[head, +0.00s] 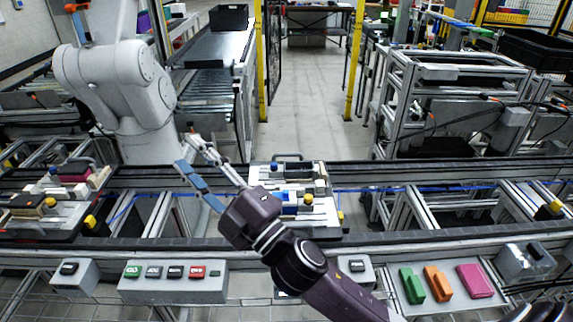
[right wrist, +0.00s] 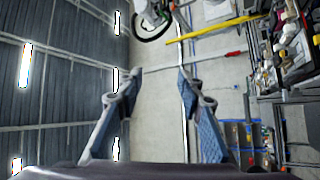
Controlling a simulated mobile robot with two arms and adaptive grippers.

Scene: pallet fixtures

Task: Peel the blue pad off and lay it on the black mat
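My right gripper (head: 187,151) reaches from the lower right over the conveyor and is raised in front of the grey robot arm. Its fingers are apart and nothing is between them; the right wrist view also shows it open (right wrist: 160,72). A small blue piece (head: 288,196) lies on the pallet fixture (head: 318,218) right of the gripper; it may be the blue pad, but I cannot tell. The gripper is apart from it, up and to the left. I cannot make out a black mat for certain. My left gripper is not in view.
A second pallet fixture (head: 65,217) with parts stands at the left. A grey robot arm (head: 118,85) rises behind the conveyor. A button box (head: 172,281) and green (head: 411,286), orange (head: 438,284) and pink (head: 475,281) pieces are at the front.

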